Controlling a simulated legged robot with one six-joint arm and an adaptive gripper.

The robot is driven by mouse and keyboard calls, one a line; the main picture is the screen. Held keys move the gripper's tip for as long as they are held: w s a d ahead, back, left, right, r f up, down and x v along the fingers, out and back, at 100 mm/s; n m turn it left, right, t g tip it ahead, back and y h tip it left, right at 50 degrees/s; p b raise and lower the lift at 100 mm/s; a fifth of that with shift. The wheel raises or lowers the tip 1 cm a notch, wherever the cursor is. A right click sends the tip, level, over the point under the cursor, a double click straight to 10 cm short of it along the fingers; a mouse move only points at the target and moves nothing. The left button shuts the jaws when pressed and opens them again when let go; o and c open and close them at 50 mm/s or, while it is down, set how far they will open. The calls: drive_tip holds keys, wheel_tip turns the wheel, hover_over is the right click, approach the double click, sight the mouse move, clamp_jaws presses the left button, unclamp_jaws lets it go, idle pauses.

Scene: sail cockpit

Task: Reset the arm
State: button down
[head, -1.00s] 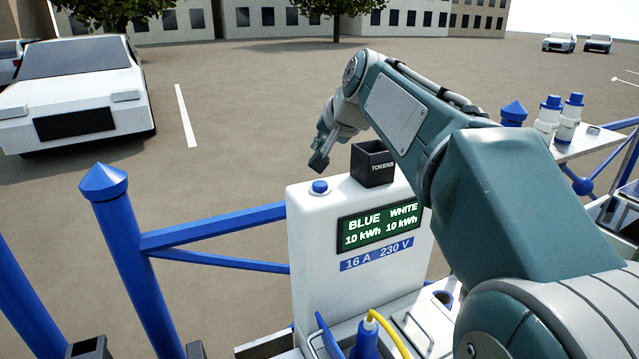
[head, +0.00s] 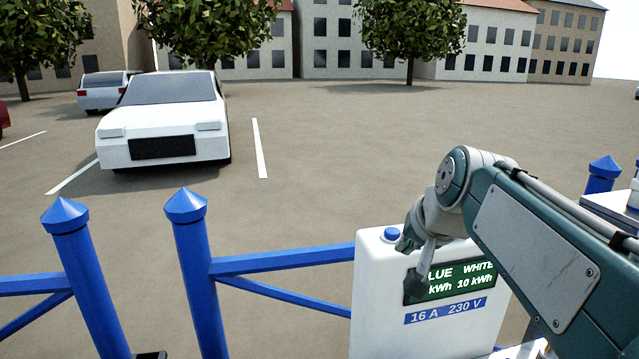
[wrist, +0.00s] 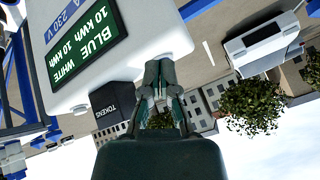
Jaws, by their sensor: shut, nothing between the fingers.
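The blue button (head: 391,234) is a small round cap on the top left of the white power post (head: 378,290). The post's green display (head: 463,283) shows in part, its left end covered by my gripper. In the head view my gripper (head: 414,289) points down, just right of and below the button in the picture; I cannot tell its exact distance from it. In the wrist view the shut, empty fingers (wrist: 160,66) lie over the post's edge. The display (wrist: 88,44) shows upside down there, and I cannot make out the button.
The black TOKENS box (wrist: 117,108) stands beside the fingers in the wrist view; my arm hides it in the head view. A blue railing (head: 285,258) runs left of the post, with blue pointed posts (head: 190,265). A white car (head: 165,120) is parked beyond.

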drive_tip(key=s+f+n+g+h, duration=0.1)
drive_tip(key=s+f+n, duration=0.1)
drive_tip(key=s+f, duration=0.5)
drive_tip(key=s+f+n+g, duration=0.1)
drive_tip(key=s+f, duration=0.7)
drive_tip(key=s, duration=0.5)
drive_tip(key=shift+d+n+h, duration=0.35)
drive_tip(key=shift+n+h, duration=0.05)
drive_tip(key=shift+w, duration=0.1)
idle(0.4)
